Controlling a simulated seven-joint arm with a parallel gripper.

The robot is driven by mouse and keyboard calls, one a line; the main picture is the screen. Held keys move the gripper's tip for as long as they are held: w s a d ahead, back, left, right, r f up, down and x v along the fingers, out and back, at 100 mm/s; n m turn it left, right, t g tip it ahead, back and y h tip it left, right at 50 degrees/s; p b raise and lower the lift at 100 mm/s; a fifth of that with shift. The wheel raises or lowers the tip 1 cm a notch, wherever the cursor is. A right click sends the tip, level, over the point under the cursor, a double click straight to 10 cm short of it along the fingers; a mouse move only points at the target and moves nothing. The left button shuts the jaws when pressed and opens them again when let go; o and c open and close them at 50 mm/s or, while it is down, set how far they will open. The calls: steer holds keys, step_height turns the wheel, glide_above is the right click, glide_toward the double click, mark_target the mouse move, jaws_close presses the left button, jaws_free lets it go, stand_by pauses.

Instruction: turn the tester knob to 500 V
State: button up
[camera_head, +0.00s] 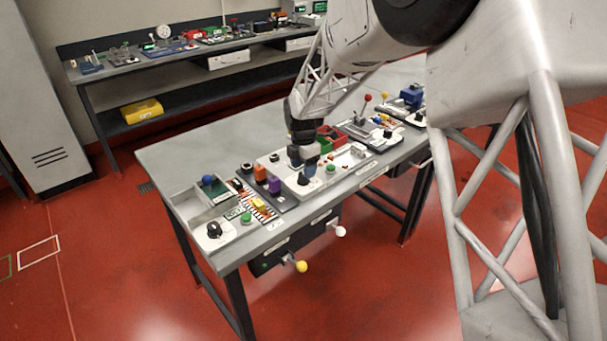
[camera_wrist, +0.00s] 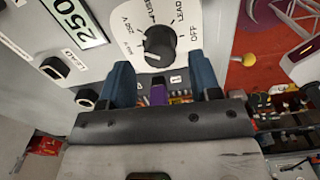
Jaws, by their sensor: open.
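The tester knob (camera_wrist: 160,42) is a round black dial on a white face in the wrist view. OFF, LEAD and 250 V can be read around it; other marks are cut off or too small. A pale mark shows on the knob's lower left, but I cannot tell which setting it points to. The tester's display (camera_wrist: 75,20) reads 250, partly cut off. My gripper (camera_wrist: 160,64) is open, its two blue fingers left and right of the knob's lower side, apart from it and holding nothing.
A purple block (camera_head: 274,186) and an orange block (camera_head: 260,173) stand left of my gripper. Red and green bins (camera_head: 325,145) are behind it. A knobbed box (camera_head: 214,235) sits at the bench's left end. The bench (camera_head: 175,156) is bare at the back left.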

steer(key=shift+f, duration=1.4)
steer(key=shift+c, duration=0.3)
steer(key=c, duration=0.7)
steer(key=n, duration=0.3)
steer(key=shift+n, duration=1.4)
